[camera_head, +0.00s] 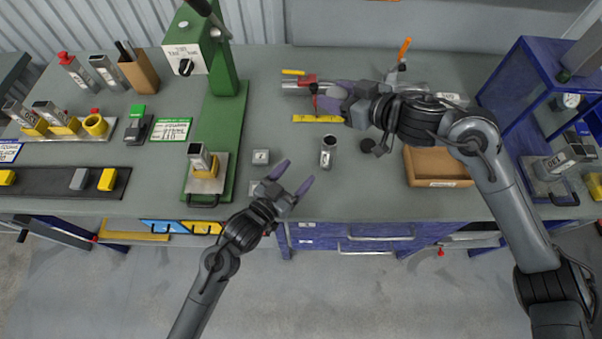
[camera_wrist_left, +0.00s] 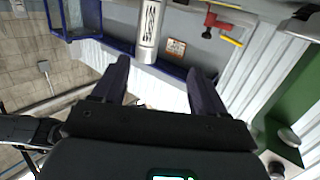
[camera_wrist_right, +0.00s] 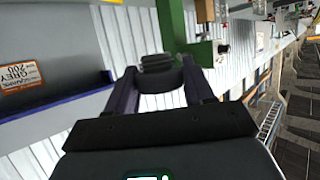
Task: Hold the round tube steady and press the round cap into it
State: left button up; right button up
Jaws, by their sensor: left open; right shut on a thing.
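The round tube (camera_head: 328,152) is a silvery cylinder with a printed label, standing upright near the table's front edge. In the left wrist view the tube (camera_wrist_left: 149,35) shows beyond my fingertips. My left gripper (camera_head: 298,172) is open and empty, to the lower left of the tube and apart from it. My right gripper (camera_head: 322,98) is above the table, behind the tube. In the right wrist view its fingers are shut on a dark round cap (camera_wrist_right: 159,76), held clear of the tube. The cap is mostly hidden by the gripper in the head view.
A green press (camera_head: 222,125) stands to the left, with a tube in its yellow holder. A brown open box (camera_head: 438,168) and a black round piece (camera_head: 367,145) lie right of the tube. A yellow strip (camera_head: 305,118) lies behind it. Small grey pieces (camera_head: 260,157) lie left of it.

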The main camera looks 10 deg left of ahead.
aim_at(325, 150)
pick_arm(q)
jog(key=shift+m+h, duration=0.3)
jog(key=shift+h, duration=0.3)
jog(key=x, duration=0.8)
jog(key=d+r+x, duration=0.1)
jog(key=x, duration=0.4)
jog(key=shift+s+r, duration=0.1)
jog(key=shift+s, duration=0.2)
jog(key=c, duration=1.1)
pick_arm(e)
notch_tip(325, 150, down, 6)
jog(key=shift+f, duration=0.2)
jog(key=shift+d, duration=0.1)
